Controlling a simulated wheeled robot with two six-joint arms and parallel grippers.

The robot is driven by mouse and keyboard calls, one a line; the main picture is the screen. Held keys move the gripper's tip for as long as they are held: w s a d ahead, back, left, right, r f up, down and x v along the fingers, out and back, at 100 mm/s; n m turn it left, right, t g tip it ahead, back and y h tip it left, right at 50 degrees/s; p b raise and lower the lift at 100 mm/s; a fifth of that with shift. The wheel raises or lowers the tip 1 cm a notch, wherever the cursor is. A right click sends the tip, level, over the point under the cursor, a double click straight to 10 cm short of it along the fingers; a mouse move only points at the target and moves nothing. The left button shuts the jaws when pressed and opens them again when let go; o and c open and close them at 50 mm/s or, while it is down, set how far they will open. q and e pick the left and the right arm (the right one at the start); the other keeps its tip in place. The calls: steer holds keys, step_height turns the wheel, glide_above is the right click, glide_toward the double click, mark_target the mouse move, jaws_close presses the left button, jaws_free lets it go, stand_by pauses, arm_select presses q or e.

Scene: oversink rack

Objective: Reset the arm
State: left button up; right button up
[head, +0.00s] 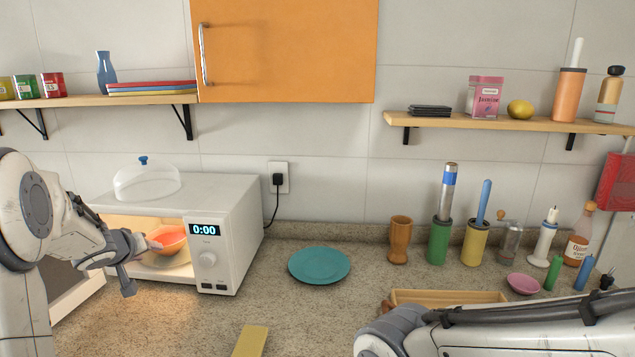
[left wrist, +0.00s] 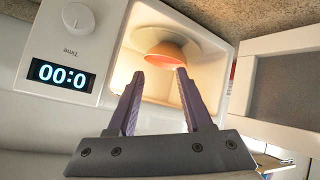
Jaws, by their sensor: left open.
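My left gripper (head: 142,265) is open and empty in front of the microwave (head: 236,222). Its two fingers (left wrist: 160,78) point toward the lit microwave opening in the left wrist view, with a clear gap between them. An orange-red bowl (head: 168,239) is inside the microwave on a pale plate, apart from the fingers as far as I can tell; the bowl also shows in the left wrist view (left wrist: 166,52). The microwave display reads 0:00. My right arm crosses the lower right of the head view, and its gripper is out of frame.
A glass lid (head: 147,183) sits on the microwave. A teal plate (head: 319,265) lies on the counter to its right. Farther right are a wooden cup (head: 399,240), green and yellow holders, bottles and a pink bowl (head: 523,284). A wooden tray (head: 449,297) lies behind my right arm.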

arm_select(q)
steer(key=s+d+m+g, duration=0.25)
steer(key=s+d, duration=0.25)
steer(key=d, duration=0.7)
steer(key=s+d+m+g, duration=0.1)
steer(key=s+d+m, duration=0.35)
steer(key=d, duration=0.75)
steer(key=s+d+f+m+g+h, duration=0.1)
steer(key=s+d, duration=0.3)
steer(key=s, duration=0.5)
steer(key=s+d+f+m+g+h, duration=0.1)
steer(key=s+d+f+m+g, duration=0.1)
steer(key=s, duration=0.8)
steer(key=s+d+f+m+g+h, duration=0.1)
steer(key=s+d+m+g, duration=0.3)
steer(key=s, duration=0.6)
steer(key=shift+d+f, duration=0.7)
steer(key=shift+d, duration=0.45)
steer(key=shift+w, duration=0.1)
